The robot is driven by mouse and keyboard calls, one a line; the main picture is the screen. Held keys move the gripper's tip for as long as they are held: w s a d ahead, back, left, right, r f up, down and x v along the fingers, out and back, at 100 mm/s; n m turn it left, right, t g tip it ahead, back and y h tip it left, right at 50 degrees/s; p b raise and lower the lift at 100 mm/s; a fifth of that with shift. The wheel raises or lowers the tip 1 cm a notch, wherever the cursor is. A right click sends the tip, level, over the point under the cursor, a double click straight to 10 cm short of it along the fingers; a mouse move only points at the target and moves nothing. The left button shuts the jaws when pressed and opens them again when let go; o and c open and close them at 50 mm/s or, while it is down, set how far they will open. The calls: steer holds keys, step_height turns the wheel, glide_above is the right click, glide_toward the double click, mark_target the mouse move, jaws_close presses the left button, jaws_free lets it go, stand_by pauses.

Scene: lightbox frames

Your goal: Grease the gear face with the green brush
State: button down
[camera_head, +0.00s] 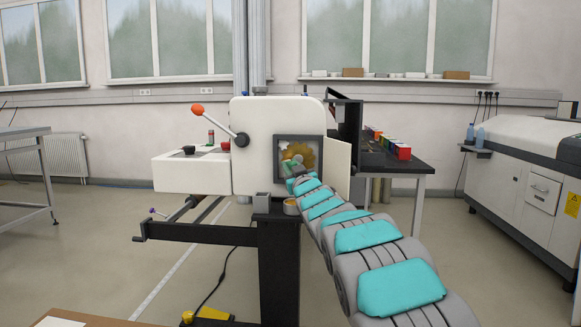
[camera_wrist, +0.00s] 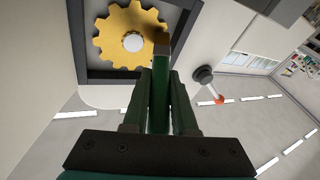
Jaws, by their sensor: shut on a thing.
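The yellow gear (camera_head: 302,152) sits inside the square dark-framed opening of the white machine (camera_head: 262,113). In the wrist view the toothed gear (camera_wrist: 115,38) has a pale round hub and fills the top left. My gripper (camera_wrist: 159,76) is shut on the green brush (camera_wrist: 161,92), whose handle runs between the two dark green fingers. The brush's brownish tip overlaps the lower right edge of the gear in the wrist view; I cannot tell whether it touches. In the head view my gripper is at the opening, and my arm hides part of it.
The machine's door (camera_head: 337,168) stands open right of the opening. A lever with an orange knob (camera_head: 198,109) juts out left. A table with coloured boxes (camera_head: 403,152) stands behind right.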

steer(key=d+p, duration=0.2)
steer(key=d, duration=0.6)
steer(key=shift+s, duration=0.2)
stand_by(0.4)
